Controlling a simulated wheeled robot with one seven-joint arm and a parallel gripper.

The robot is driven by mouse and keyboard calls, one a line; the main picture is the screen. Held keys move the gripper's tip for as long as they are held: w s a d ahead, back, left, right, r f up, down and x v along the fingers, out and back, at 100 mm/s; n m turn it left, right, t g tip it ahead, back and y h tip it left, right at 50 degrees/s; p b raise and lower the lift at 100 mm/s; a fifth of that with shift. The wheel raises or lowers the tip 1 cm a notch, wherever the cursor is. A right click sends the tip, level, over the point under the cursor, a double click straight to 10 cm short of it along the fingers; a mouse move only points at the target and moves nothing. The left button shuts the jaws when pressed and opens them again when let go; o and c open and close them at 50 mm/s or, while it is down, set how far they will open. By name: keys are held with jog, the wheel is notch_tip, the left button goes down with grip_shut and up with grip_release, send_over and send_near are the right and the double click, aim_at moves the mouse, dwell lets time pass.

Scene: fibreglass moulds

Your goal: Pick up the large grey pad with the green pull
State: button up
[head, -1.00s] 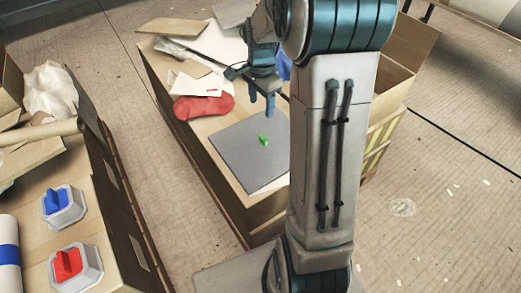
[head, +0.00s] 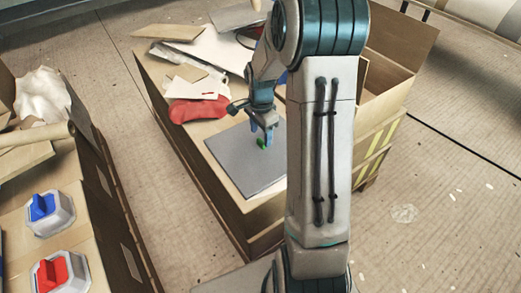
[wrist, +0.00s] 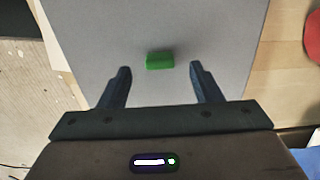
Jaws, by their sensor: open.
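The large grey pad (head: 240,165) lies flat on top of the wooden bench, near its front end. Its small green pull (head: 262,143) stands up from the pad and is partly hidden by my gripper in the head view. My gripper (head: 266,138) is over the pad at the pull. In the wrist view the pad (wrist: 155,25) fills the middle, and the green pull (wrist: 160,60) shows just ahead of and between the two open fingers (wrist: 160,72). The fingers hold nothing.
A red pad (head: 198,108) lies on the bench (head: 222,212) behind the grey pad, with loose sheets and offcuts (head: 200,50) beyond. An open cardboard box (head: 395,50) stands at the right. Blue-handled (head: 42,207) and red-handled (head: 52,272) blocks sit on the left bench.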

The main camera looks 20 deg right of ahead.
aim_at(261, 145)
notch_tip(261, 145, down, 3)
jog(key=shift+r, duration=0.1)
jog(key=shift+c, duration=0.4)
jog(key=c, duration=1)
